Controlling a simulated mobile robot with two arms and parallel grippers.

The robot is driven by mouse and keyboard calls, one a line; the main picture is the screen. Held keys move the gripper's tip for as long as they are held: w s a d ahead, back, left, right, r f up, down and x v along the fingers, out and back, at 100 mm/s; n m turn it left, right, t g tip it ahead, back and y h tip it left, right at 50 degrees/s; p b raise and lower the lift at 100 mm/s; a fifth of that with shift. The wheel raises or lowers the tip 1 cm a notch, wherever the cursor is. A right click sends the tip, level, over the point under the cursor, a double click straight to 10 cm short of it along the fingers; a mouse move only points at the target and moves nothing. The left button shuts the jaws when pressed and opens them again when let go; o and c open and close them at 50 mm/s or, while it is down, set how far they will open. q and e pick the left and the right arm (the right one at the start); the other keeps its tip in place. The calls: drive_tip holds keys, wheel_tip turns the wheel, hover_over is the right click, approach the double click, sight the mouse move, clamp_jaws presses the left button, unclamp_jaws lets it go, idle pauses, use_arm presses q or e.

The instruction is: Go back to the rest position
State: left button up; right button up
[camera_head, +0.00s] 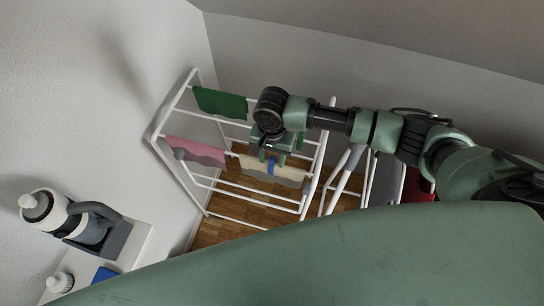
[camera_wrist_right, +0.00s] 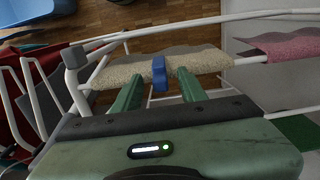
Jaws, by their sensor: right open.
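My right gripper (camera_head: 273,153) hangs from my outstretched right arm over a white drying rack (camera_head: 316,165). In the right wrist view my right gripper (camera_wrist_right: 158,88) has its two green fingers apart, with nothing held between them. Beyond the fingertips, a blue clothespin (camera_wrist_right: 159,72) sits on a cream cloth (camera_wrist_right: 205,65) that hangs over a rack bar. In the head view the blue clothespin (camera_head: 270,167) and the cream cloth (camera_head: 292,174) show just below the gripper. My left gripper is not in view.
A green cloth (camera_head: 220,103) and a pink cloth (camera_head: 195,151) hang on the rack close by. A grey cloth (camera_head: 387,180) and red cloth (camera_head: 415,187) are under my forearm. A white and grey appliance (camera_head: 85,225) stands at the left. Walls enclose the corner.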

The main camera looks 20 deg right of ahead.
wheel_tip(320, 180, up, 8)
drive_tip(key=shift+f+b, duration=0.15)
drive_tip(key=shift+b, duration=0.6)
drive_tip(key=s+a+f+n+t+y, duration=0.2)
drive_tip(key=s+a+n+y, duration=0.1)
drive_tip(key=s+a+n, duration=0.5)
drive_tip(key=s+d+f+t+h, duration=0.1)
drive_tip(key=s+d, duration=0.4)
drive_tip(key=d, duration=0.3)
drive_tip(key=s+d+f+h, duration=0.1)
drive_tip(key=s+d+h, duration=0.1)
drive_tip(key=s+d, duration=0.5)
wheel_tip(320, 180, down, 33)
drive_tip(key=s+n+b, duration=0.1)
drive_tip(key=b, duration=0.5)
drive_tip(key=s+d+f+g+b, duration=0.2)
drive_tip(key=s+d+f+b, duration=0.1)
drive_tip(key=s+f, duration=1.3)
wheel_tip(320, 180, down, 2)
drive_tip(key=shift+s+d+b, duration=0.15)
drive_tip(key=shift+b, duration=0.25)
